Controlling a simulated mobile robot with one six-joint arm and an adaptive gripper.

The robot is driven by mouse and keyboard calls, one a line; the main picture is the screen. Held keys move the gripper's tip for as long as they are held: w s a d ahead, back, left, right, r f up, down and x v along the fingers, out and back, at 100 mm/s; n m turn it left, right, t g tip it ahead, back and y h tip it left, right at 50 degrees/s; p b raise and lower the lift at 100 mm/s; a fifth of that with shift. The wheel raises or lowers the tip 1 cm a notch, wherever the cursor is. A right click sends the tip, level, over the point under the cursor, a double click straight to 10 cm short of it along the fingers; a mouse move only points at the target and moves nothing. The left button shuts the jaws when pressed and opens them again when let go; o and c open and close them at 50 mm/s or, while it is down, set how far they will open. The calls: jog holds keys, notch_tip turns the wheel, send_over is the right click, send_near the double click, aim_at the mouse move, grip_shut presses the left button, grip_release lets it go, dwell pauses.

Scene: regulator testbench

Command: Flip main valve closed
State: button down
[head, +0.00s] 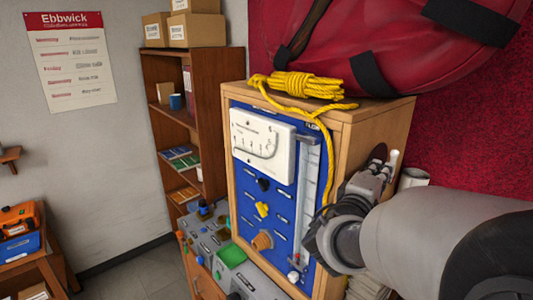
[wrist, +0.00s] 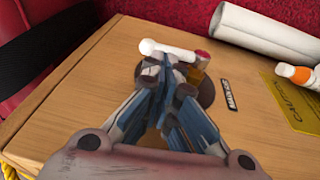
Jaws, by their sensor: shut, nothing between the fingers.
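The main valve sits on the side panel of the wooden cabinet (wrist: 80,95), by a small dark label (wrist: 228,95) that seems to name it. In the wrist view I see its white lever (wrist: 180,51), a red cap (wrist: 202,57) and a round brown base (wrist: 206,94), partly hidden by my fingers. The lever lies across the picture, just beyond my fingertips. My gripper (wrist: 165,64) is shut and empty, over the valve; I cannot tell if it touches the lever. In the head view my gripper (head: 377,172) is beside the cabinet's right side, by a white end (head: 394,158).
A yellow caution sign (wrist: 290,103), a white roll (wrist: 262,30) and an orange-and-white object (wrist: 298,74) are to the right of the valve. A red bag (head: 385,45) and yellow rope (head: 300,85) lie on the cabinet. Its blue front panel (head: 245,200) carries knobs and a gauge.

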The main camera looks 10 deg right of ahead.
jog(key=shift+x, duration=0.95)
jog(key=shift+w+d+r+g+y+p, duration=0.25)
jog(key=shift+d+r+g+y+p, duration=0.15)
jog(key=shift+y+p, duration=0.1)
jog(key=shift+a+f, duration=0.1)
